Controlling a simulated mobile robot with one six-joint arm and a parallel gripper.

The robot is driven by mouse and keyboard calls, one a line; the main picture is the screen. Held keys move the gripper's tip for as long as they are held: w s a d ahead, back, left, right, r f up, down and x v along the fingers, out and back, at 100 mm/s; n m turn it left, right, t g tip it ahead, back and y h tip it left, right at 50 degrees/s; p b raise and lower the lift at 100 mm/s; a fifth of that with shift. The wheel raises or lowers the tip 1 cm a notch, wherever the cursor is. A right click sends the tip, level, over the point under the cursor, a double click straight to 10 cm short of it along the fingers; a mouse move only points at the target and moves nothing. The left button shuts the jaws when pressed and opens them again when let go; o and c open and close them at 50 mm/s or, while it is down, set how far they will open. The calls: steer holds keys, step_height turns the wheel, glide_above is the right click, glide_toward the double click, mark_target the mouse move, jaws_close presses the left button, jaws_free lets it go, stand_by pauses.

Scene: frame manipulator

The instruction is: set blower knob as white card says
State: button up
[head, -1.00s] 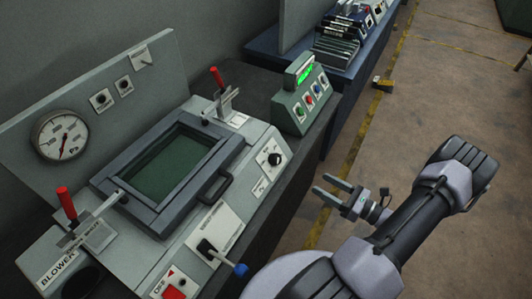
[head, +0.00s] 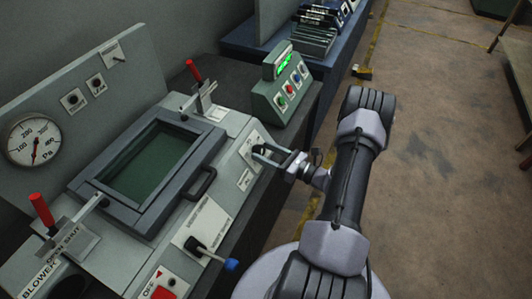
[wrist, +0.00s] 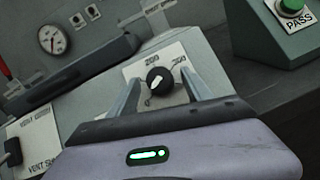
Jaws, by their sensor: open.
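The black knob (wrist: 160,80) sits on a white dial plate (wrist: 134,72) on the sloped grey front in the wrist view. Numbers around it look like 200 at the top and 250 at the upper right; a white mark shows on the knob, its exact setting too small to read surely. My gripper (wrist: 160,86) is open, with a finger on each side of the knob in the picture; contact cannot be told. In the head view my gripper (head: 258,153) covers the knob on its plate (head: 250,139). A small white card (head: 245,180) lies below it, its text unreadable.
A framed window with a handle (head: 203,183) lies left of my gripper. A vent lever with blue tip (head: 231,264) sticks out in front. Red-handled clamps (head: 42,210) stand nearby. A gauge (head: 34,139) is on the back panel. A button box (head: 284,88) stands behind.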

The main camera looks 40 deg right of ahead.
jaws_close()
